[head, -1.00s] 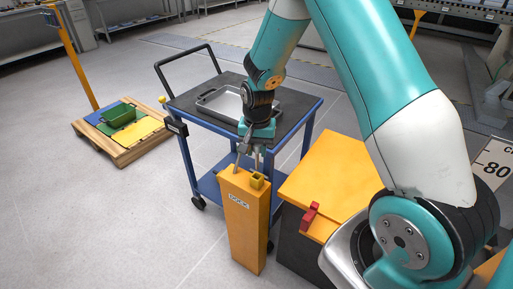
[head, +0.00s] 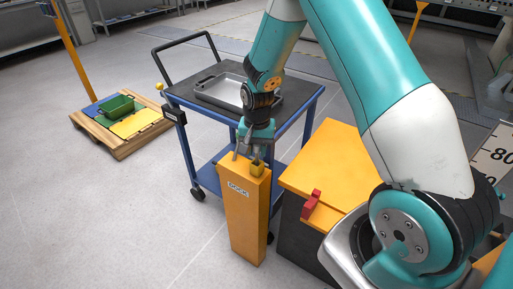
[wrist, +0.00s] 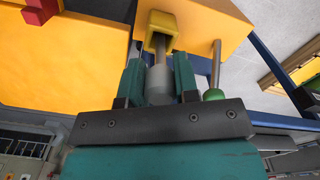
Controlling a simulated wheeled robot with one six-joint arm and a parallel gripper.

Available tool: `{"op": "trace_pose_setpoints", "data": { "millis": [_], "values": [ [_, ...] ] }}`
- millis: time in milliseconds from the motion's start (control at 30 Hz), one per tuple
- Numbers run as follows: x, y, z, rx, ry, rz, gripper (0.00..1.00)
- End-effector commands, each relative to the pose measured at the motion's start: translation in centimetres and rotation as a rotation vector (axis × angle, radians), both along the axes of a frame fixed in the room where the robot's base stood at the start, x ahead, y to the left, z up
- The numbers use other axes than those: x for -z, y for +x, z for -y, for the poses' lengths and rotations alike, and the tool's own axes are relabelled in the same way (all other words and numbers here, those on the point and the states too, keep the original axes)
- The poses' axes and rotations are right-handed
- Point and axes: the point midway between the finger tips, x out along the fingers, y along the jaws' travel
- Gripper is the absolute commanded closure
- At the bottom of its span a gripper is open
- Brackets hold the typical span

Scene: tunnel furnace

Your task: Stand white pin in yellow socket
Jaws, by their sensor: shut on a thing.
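The yellow socket (head: 257,169) sits on top of the orange post (head: 246,215); it also shows in the wrist view (wrist: 175,22). My gripper (head: 255,152) is right above the socket. In the wrist view my gripper (wrist: 159,78) is shut on the white pin (wrist: 159,88), holding its pale thick end between the two teal fingers. The pin's thin metal shaft points at the socket and its tip is at the socket's opening. I cannot tell how deep the tip is.
A metal rod with a green end (wrist: 214,92) stands on the post close beside my gripper. A blue cart (head: 187,140) with a tray is behind, and an orange-topped box (head: 330,165) with a red block is at right.

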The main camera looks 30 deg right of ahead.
Motion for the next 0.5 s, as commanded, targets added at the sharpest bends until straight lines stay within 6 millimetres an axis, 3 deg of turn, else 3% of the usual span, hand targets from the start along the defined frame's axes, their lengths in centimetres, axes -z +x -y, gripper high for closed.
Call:
{"op": "trace_pose_setpoints", "data": {
  "millis": [33, 133, 167, 500],
  "values": [
    [-0.01, 0.0, 0.0, 0.0, 0.0, 0.0, 0.67],
    [-0.01, -0.01, -0.01, 0.0, 0.0, 0.0, 0.44],
    [-0.01, -0.01, -0.01, 0.0, 0.0, 0.0, 0.41],
    [-0.54, 0.02, 0.01, 0.0, -0.001, 0.001, 0.41]
  ]
}}
